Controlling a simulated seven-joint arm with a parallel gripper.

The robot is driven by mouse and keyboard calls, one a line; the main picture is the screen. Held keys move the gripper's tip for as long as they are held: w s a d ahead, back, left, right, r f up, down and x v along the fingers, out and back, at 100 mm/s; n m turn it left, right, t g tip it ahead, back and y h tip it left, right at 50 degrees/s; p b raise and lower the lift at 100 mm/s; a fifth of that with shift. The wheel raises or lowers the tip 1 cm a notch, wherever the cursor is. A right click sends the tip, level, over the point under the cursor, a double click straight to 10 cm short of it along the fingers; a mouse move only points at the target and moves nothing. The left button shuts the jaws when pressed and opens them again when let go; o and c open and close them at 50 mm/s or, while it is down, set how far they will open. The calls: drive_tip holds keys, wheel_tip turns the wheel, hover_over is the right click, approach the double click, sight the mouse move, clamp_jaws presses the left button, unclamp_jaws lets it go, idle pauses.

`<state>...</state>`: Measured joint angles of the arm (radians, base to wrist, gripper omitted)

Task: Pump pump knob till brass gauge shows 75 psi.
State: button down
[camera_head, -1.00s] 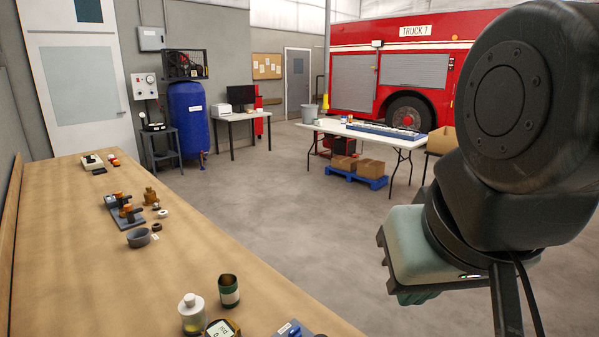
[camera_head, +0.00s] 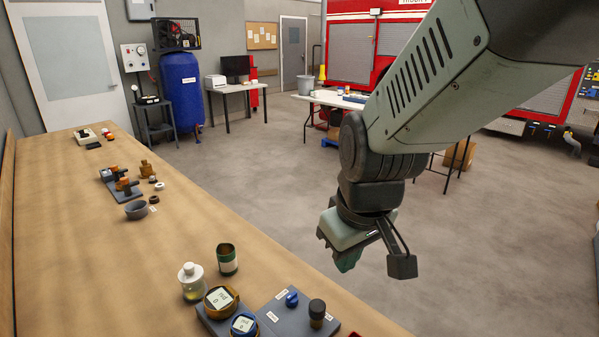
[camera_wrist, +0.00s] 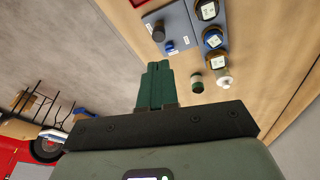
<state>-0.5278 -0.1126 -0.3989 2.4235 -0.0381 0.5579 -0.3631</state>
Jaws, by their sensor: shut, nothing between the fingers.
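The brass gauge (camera_head: 221,298) has an amber rim and a white face that appears to read 0 psi; it also shows in the wrist view (camera_wrist: 215,60). The likely pump knob, a black upright knob (camera_head: 317,313), stands on a grey plate at the bench's near end; it also shows in the wrist view (camera_wrist: 158,32). My gripper (camera_head: 345,262) is shut and empty, pointing down, away from the knob and beyond the bench's right edge in the head view. Its green fingers (camera_wrist: 158,68) show together in the wrist view.
A blue gauge (camera_head: 243,324) sits beside the brass one. A small blue valve (camera_head: 291,299) is on the knob's plate. A green can (camera_head: 227,259) and white-capped bottle (camera_head: 191,281) stand behind. The wrist view shows a third gauge (camera_wrist: 208,10).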

drive_tip(key=w+a+f+n+h, duration=0.1)
drive_tip(key=w+f+n+h, duration=0.15)
drive_tip(key=f, duration=0.25)
drive_tip(key=w+a+f+n+h, duration=0.1)
drive_tip(key=w+f+n, duration=0.15)
drive_tip(key=f, duration=0.35)
drive_tip(key=n+t+h, duration=0.3)
drive_tip(key=n+t, duration=0.1)
drive_tip(key=n, duration=0.4)
hover_over(316, 308)
wheel_tip(316, 308, down, 2)
drive_tip(key=f, duration=0.1)
drive_tip(key=shift+a+r, duration=0.1)
drive_tip(key=shift+r, duration=0.15)
drive_tip(key=shift+f, duration=0.1)
drive_tip(key=shift+f, duration=4.35)
drive_tip(key=shift+f, duration=0.4)
